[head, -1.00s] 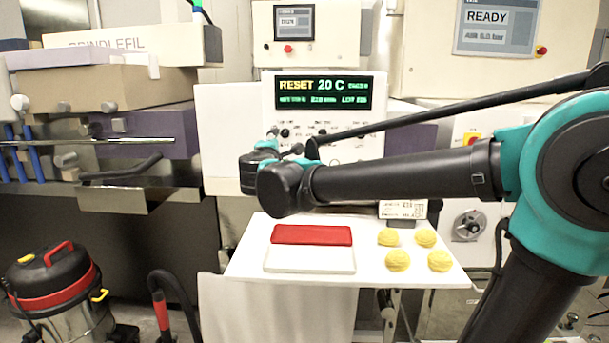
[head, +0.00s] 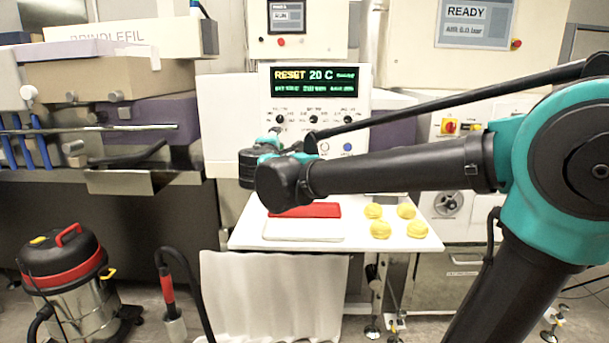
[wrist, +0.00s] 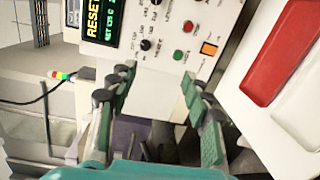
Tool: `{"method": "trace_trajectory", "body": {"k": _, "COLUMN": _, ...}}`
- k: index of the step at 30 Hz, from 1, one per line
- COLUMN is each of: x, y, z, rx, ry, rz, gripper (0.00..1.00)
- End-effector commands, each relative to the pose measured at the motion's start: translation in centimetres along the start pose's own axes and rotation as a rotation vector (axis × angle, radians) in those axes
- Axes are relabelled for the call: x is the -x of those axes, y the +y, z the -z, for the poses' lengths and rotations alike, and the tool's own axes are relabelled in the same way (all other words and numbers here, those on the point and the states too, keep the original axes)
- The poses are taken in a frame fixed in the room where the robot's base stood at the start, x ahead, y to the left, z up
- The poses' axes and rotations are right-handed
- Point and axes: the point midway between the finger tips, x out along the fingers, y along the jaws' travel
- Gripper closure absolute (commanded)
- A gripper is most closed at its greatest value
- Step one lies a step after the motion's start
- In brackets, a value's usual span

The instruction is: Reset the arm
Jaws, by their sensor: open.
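My arm reaches from the right across the head view toward the control panel (head: 314,98), which has a green display reading RESET 20 C. The panel's knobs and buttons sit below the display. My gripper (wrist: 160,95) is open and empty in the wrist view, its two green and black fingers apart. In the head view my arm hides the gripper's fingers.
A vacuum cleaner (head: 65,270) stands on the floor at left. A READY screen (head: 477,22) hangs at upper right.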

Motion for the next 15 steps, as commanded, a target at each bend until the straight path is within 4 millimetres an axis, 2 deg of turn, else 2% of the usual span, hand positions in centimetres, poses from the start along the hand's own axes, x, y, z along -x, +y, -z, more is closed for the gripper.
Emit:
{"method": "trace_trajectory", "body": {"k": 8, "x": -0.8, "y": -4.2, "z": -4.8, "rx": -0.093, "ry": -0.084, "rz": 0.097, "gripper": 0.51}}
{"method": "trace_trajectory", "body": {"k": 11, "x": -0.9, "y": -6.5, "z": -7.2, "rx": -0.144, "ry": -0.127, "rz": 0.146, "gripper": 0.51}}
{"method": "trace_trajectory", "body": {"k": 15, "x": -0.6, "y": -10.8, "z": -11.5, "rx": -0.243, "ry": -0.211, "rz": 0.239, "gripper": 0.51}}
